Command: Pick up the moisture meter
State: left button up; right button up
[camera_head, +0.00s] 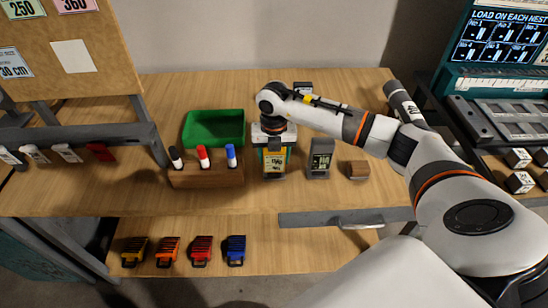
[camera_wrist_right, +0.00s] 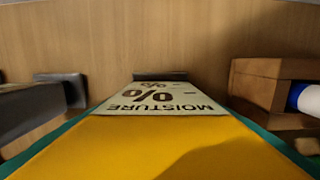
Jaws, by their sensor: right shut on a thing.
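The moisture meter (camera_head: 274,165) has a yellow front and teal sides and is upright at the middle of the wooden table. My right gripper (camera_head: 271,138) comes down on it from above and is shut on it. In the right wrist view the meter (camera_wrist_right: 160,135) fills the lower middle, with its pale "MOISTURE %" label upside down. The fingertips are hidden there. I cannot tell whether the meter's foot touches the table. My left gripper is not in view.
Left of the meter stand a wooden marker holder (camera_head: 206,178) and a green bin (camera_head: 214,126). Right of it are a grey device (camera_head: 320,158) and a small wooden block (camera_head: 357,170). Coloured clip-like items (camera_head: 201,251) lie on the lower shelf.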

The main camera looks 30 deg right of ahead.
jog(key=shift+r, duration=0.1)
notch_tip(320, 180, up, 10)
jog(key=shift+b, duration=0.85)
jog(key=o, duration=0.5)
jog(key=shift+c, duration=1.3)
jog(key=shift+r+p, duration=1.25)
jog(key=shift+r, duration=0.3)
jog(key=shift+f, duration=0.15)
